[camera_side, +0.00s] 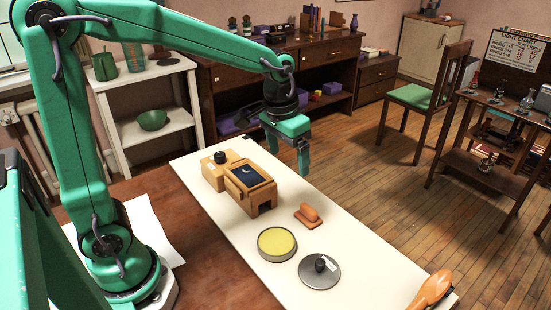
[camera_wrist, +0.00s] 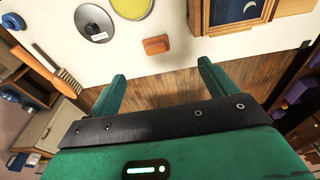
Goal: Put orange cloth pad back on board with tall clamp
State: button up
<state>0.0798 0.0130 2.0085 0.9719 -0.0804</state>
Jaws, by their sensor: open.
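The orange pad (camera_side: 308,215) lies on the white board (camera_side: 375,258) near its right edge, a small block with a rounded top. It also shows in the wrist view (camera_wrist: 156,45), ahead of and between my fingertips. My gripper (camera_side: 288,158) is open and empty, raised above the board's far right edge and apart from the pad. Both green fingers show in the wrist view (camera_wrist: 162,72). I cannot make out a tall clamp for certain.
A wooden box (camera_side: 262,200) with a moon picture stands left of the pad. A yellow-topped round tin (camera_side: 277,242), a grey lid with a black knob (camera_side: 319,272) and a wooden-handled brush (camera_side: 432,290) lie nearer.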

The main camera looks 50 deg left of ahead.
jog(key=s+a+r+t, duration=0.1)
jog(key=s+r+t, duration=0.1)
jog(key=s, duration=0.6)
jog(key=s+a+r+t, duration=0.2)
jog(key=s, duration=0.5)
jog(key=shift+s, duration=0.35)
